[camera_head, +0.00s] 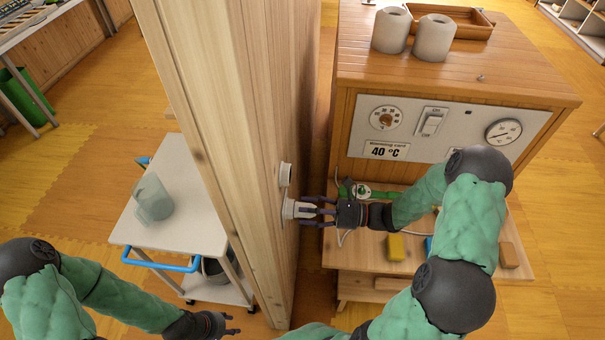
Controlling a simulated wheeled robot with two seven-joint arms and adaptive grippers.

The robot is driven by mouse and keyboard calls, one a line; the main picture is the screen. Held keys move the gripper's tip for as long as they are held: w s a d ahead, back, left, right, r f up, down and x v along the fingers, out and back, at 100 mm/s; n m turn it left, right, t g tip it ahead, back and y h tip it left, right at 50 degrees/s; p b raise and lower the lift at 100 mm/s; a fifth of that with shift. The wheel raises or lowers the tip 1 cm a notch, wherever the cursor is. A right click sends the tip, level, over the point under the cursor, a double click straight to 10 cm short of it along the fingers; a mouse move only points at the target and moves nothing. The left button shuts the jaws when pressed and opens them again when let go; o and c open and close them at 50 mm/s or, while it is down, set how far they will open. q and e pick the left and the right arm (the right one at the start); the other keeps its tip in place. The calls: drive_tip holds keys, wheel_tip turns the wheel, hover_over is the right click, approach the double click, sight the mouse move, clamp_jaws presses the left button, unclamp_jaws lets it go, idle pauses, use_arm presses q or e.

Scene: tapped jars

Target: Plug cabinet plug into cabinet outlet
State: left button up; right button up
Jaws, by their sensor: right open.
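The wooden wall panel (262,120) has two round white outlets on its right face. The upper outlet (285,174) is empty. The white plug (303,210) is at the lower outlet (288,209), pointing into it; whether it is fully seated I cannot tell. A pale cable (343,238) shows near my right gripper, partly hidden. The warming cabinet (450,125) stands at the right. My left gripper (233,323) is open and empty at the bottom, left of the panel.
A white cart (185,236) with a translucent jar (152,199) and blue handle stands left of the panel. Two pale jars (433,38) and a wooden tray (475,22) sit on the cabinet. A yellow block (396,248) lies on its lower shelf (340,257).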

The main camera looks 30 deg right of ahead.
drive_tip(key=shift+s+d, duration=0.1)
drive_tip(key=shift+d, duration=0.05)
drive_tip(key=shift+s+d, duration=0.15)
drive_tip(key=shift+d, duration=0.15)
drive_tip(key=shift+p+v, duration=0.35)
drive_tip(key=shift+v, duration=1.5)
drive_tip(key=v, duration=1.2)
drive_tip(key=shift+a, duration=0.1)
